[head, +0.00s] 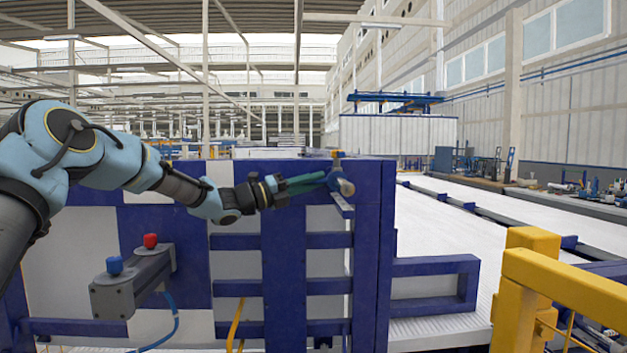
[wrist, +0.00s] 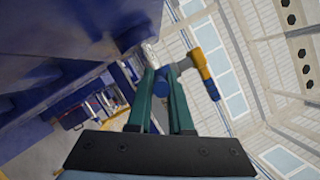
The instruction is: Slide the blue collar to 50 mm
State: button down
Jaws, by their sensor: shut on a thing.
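My gripper (head: 318,183) reaches in from the left, its green fingers pointing at a small fitting on the upper part of the blue frame. The blue collar (head: 334,181) is at the fingertips. In the wrist view the gripper (wrist: 161,82) is shut on the blue collar (wrist: 161,86), which sits between the two green fingers. A pale rounded end (head: 346,187) shows just right of the collar. No scale is readable, so the collar's distance cannot be told.
The blue frame (head: 285,240) with crossbars stands right behind the gripper. A grey box with red and blue buttons (head: 133,282) is at lower left. A yellow railing (head: 565,285) is at lower right. The pale floor (head: 455,230) right of the frame is open.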

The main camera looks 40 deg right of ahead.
jog(key=c, duration=0.8)
grip_release()
jog(key=shift+c, duration=0.2)
jog(key=shift+a, duration=0.1)
jog(key=b+v, duration=0.3)
jog(key=v, duration=0.7)
jog(key=shift+w+a+b, duration=0.2)
jog(key=shift+a+b, duration=0.05)
jog(key=shift+b, duration=0.05)
jog(key=shift+f, duration=0.1)
jog(key=shift+f, duration=0.1)
